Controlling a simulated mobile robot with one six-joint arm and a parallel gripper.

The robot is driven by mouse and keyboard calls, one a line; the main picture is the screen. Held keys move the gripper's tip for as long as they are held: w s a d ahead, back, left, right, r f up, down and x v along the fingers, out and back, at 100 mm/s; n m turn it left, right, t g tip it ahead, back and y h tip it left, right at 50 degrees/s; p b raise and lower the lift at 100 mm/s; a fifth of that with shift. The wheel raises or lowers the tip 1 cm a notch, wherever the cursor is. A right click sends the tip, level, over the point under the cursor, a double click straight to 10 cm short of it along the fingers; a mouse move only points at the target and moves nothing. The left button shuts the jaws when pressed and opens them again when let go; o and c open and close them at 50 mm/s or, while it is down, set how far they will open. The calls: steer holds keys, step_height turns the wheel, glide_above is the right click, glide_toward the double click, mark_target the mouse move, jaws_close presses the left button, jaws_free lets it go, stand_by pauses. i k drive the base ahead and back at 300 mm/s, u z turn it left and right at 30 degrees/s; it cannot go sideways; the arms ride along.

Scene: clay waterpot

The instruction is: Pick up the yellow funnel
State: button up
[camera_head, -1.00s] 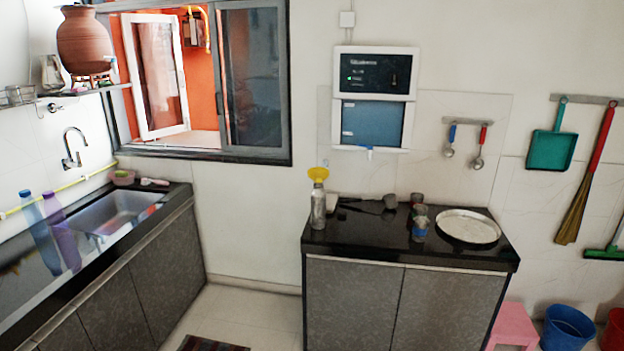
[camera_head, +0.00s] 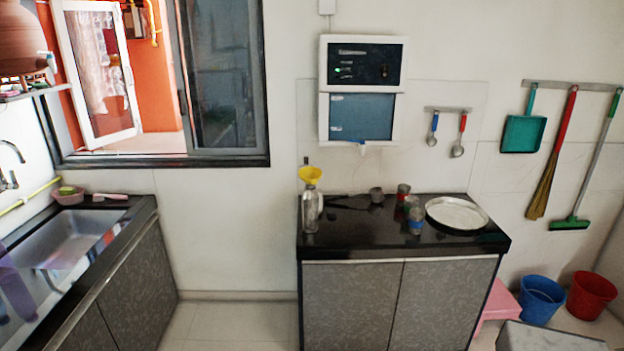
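The yellow funnel (camera_head: 310,175) sits in the mouth of a metallic bottle (camera_head: 311,209). The bottle stands upright at the left end of the black countertop (camera_head: 350,238). The funnel's wide cone is up and its lower end is hidden in the bottle neck. My gripper is not in view.
Small cups (camera_head: 416,219) and a round metal plate (camera_head: 457,213) are on the same counter, right of the bottle. A sink counter (camera_head: 75,240) stands at left. Blue (camera_head: 541,299) and red buckets (camera_head: 591,295) and a pink stool (camera_head: 497,304) are at right. Floor between counters is clear.

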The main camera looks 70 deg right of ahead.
mark_target(310, 174)
steer(key=z, duration=0.5)
steer(key=i, duration=1.1)
steer(key=z, duration=0.5)
